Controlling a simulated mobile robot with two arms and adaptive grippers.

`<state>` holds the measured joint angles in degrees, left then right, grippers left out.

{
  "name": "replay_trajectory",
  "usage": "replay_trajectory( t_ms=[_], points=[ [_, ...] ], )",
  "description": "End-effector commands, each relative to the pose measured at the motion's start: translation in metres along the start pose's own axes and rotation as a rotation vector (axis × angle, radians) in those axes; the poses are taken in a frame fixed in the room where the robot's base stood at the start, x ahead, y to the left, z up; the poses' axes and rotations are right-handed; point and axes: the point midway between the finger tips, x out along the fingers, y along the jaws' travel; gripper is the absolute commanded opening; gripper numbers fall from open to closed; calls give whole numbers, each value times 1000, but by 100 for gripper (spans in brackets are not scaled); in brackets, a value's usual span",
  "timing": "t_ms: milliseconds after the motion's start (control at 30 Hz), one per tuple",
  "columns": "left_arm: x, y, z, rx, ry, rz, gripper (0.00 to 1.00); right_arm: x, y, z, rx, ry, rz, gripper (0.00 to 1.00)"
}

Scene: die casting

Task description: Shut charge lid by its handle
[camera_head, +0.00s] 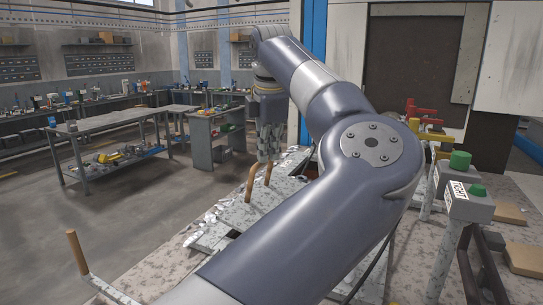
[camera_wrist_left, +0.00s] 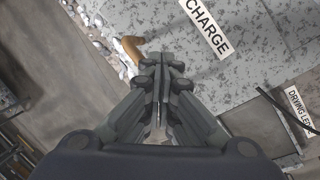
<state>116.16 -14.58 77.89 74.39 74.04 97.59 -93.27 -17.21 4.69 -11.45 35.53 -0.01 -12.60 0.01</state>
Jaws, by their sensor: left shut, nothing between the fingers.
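The grey speckled charge lid, with its white CHARGE label, fills the top of the left wrist view (camera_wrist_left: 255,30). A brown wooden handle (camera_wrist_left: 133,48) stands at its edge, just left of my fingertips. In the head view, two wooden handles (camera_head: 250,182) rise from speckled plates below the gripper; I cannot tell which is the lid's. My left gripper (camera_head: 264,157) points down, its fingers together and empty; they also show in the left wrist view (camera_wrist_left: 161,68). It is beside the handle, not around it; contact is unclear. My arm hides part of the plates.
Another wooden handle (camera_head: 76,252) stands at the front left. A post with a green button (camera_head: 460,160) and red and yellow levers (camera_head: 422,113) are on the right. A workbench (camera_head: 125,118) stands farther back, with open floor before it.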

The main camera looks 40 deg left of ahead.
Motion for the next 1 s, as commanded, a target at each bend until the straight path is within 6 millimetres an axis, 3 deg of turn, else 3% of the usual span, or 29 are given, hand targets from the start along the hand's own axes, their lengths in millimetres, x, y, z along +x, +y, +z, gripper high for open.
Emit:
replay_trajectory(
  t_ms=[1000],
  points=[
    [31, -6, -6, 0, 0, 0, 0, 30, -4, 1, 1, 1, -4, 31]
  ],
)
